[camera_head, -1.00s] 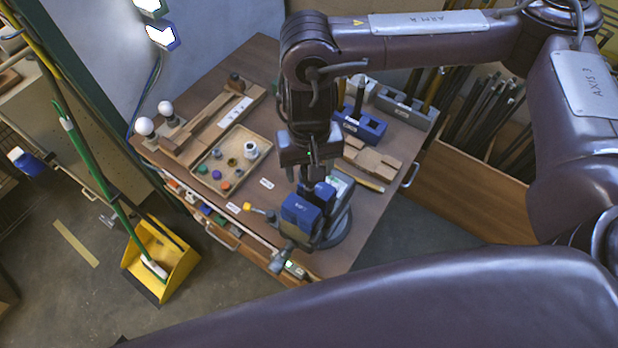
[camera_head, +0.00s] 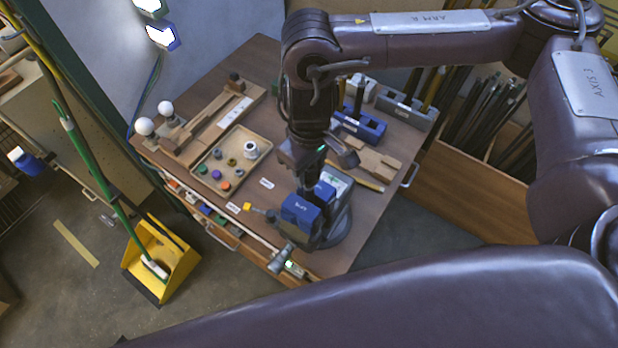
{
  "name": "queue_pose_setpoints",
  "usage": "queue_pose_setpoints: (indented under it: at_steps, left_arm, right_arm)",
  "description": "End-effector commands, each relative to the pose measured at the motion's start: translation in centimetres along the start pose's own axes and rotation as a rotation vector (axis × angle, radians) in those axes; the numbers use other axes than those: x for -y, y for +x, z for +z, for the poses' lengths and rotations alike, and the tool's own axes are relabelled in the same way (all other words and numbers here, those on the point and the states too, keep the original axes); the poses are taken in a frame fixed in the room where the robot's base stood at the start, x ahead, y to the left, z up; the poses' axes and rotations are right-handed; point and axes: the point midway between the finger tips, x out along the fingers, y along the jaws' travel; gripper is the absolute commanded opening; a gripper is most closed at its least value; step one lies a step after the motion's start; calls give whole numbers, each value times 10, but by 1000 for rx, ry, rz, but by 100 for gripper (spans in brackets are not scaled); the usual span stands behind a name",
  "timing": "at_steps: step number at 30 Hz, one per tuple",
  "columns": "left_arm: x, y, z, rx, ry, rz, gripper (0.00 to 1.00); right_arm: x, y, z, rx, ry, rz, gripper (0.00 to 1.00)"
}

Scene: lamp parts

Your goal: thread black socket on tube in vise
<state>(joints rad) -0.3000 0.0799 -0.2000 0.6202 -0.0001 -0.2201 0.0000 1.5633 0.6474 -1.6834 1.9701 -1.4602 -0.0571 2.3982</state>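The blue vise (camera_head: 299,211) stands on the bench's front right corner, on a round dark base. My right gripper (camera_head: 307,180) points down just above the vise jaws. A small dark shape lies between the gripper and the jaws. I cannot tell whether it is fingertips, the black socket or the tube's top. The gripper's opening is too small and dark to read. The tube in the vise cannot be made out. My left gripper is not in view.
A wooden tray (camera_head: 262,143) with several small coloured parts and a white piece lies left of the vise. Two white bulbs (camera_head: 145,126) stand at the left edge. Blue holders (camera_head: 367,127) stand behind the arm. A yellow dustpan (camera_head: 172,268) is on the floor.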

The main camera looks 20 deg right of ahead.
Motion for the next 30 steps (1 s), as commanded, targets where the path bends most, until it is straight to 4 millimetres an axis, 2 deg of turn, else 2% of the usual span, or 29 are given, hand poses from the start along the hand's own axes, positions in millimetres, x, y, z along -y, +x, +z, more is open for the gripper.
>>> queue_pose_setpoints:
  at_steps: [1,6,11,12,17,26,30]
  left_arm:
    - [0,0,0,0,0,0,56]
    - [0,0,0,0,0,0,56]
    - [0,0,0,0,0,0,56]
    - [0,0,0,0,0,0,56]
    - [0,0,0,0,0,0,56]
    - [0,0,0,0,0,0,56]
    - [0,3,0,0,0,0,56]
  right_arm:
    - [0,0,0,0,0,0,29]
    - [0,0,0,0,2,0,9]
    - [0,0,0,0,128,1,9]
    - [0,0,0,0,120,1,45]
    - [0,0,0,0,117,1,66]
    - [0,-1,0,-1,116,1,66]
    - [0,-12,-2,-5,115,2,66]
